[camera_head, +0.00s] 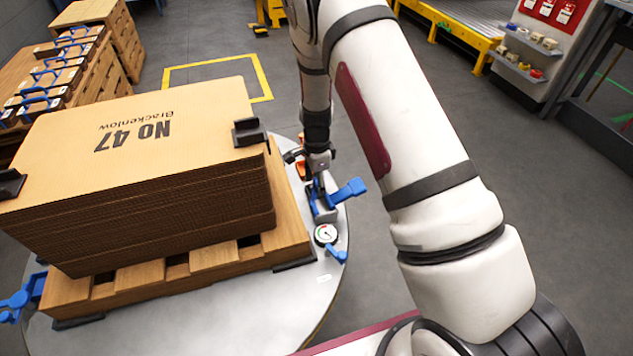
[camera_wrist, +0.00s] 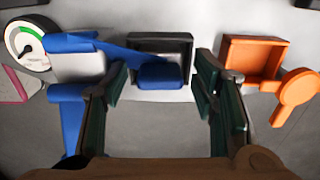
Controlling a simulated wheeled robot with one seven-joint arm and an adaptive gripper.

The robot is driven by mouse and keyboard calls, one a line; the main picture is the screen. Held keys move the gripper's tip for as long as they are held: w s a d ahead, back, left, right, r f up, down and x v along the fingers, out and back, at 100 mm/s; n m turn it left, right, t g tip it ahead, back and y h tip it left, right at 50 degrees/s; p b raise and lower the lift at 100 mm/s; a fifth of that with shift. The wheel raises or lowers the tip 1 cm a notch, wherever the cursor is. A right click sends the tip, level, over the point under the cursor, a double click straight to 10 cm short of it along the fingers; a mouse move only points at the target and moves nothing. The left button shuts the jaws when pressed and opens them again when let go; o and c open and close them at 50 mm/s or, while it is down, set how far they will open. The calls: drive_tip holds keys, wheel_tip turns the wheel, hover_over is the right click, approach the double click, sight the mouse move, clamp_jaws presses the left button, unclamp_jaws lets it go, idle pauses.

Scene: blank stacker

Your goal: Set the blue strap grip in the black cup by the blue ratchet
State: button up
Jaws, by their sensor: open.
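My gripper (camera_wrist: 161,80) is open, its two dark fingers apart on either side of the blue strap grip (camera_wrist: 160,76). The grip is a small blue block at the near edge of the square black cup (camera_wrist: 160,42), overlapping its opening; I cannot tell whether it is fully seated. A blue band runs left from there to the blue ratchet (camera_wrist: 75,62), which has a grey body. In the head view my gripper (camera_head: 317,178) is low beside the blue ratchet (camera_head: 325,208); the cup and grip are not clearly seen there.
An orange cup (camera_wrist: 252,55) with an orange round-ended piece (camera_wrist: 296,92) lies right of the black cup. A dial gauge (camera_head: 326,234) sits near the ratchet. A cardboard stack (camera_head: 140,140) on a wooden pallet (camera_head: 180,272) fills much of the round grey table (camera_head: 290,310).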

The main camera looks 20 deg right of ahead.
drive_tip(key=s+a+r+n+y+p, duration=0.1)
drive_tip(key=s+r+n+p, duration=0.15)
drive_tip(key=r, duration=1.05)
drive_tip(key=s+r+n+p, duration=0.1)
drive_tip(key=s+r, duration=0.3)
drive_tip(key=r, duration=0.8)
drive_tip(key=s+r+n, duration=0.5)
drive_tip(key=s+r, duration=0.6)
drive_tip(key=s+r+n, duration=0.1)
drive_tip(key=s+n, duration=0.3)
drive_tip(key=s, duration=0.8)
drive_tip(key=s+d+r+n+h, duration=0.1)
drive_tip(key=s+n, duration=0.4)
drive_tip(key=s, duration=0.7)
drive_tip(key=shift+d+r+t, duration=0.2)
drive_tip(key=shift+r+t, duration=0.1)
drive_tip(key=shift+r, duration=0.45)
